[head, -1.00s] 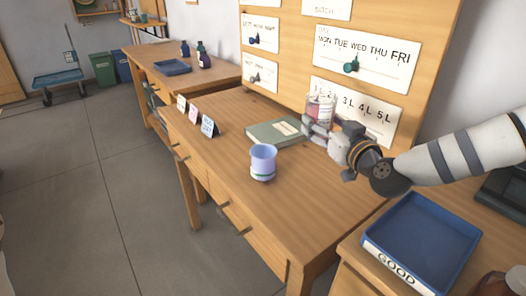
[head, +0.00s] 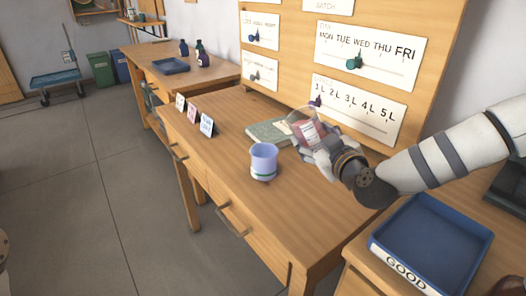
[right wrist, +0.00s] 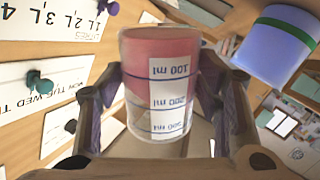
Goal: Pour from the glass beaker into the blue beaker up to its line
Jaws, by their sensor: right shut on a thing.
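The glass beaker (head: 307,131) holds pinkish-red liquid and is tilted to the left in the head view, above the table. In the right wrist view the glass beaker (right wrist: 160,85) shows blue measuring lines and a white scale. My right gripper (head: 317,150) is shut on it, with a finger on each side. The blue beaker (head: 263,160) stands upright on the table, left of the held beaker and apart from it. A green line runs around its lower part. The blue beaker also shows at upper right in the right wrist view (right wrist: 275,45). My left gripper is out of view.
A green-grey book (head: 268,132) lies behind the blue beaker. Small standing cards (head: 194,115) are along the table's left edge. A board with sliders (head: 352,98) rises behind. A blue tray (head: 432,245) marked GOOD is at front right. The table front is clear.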

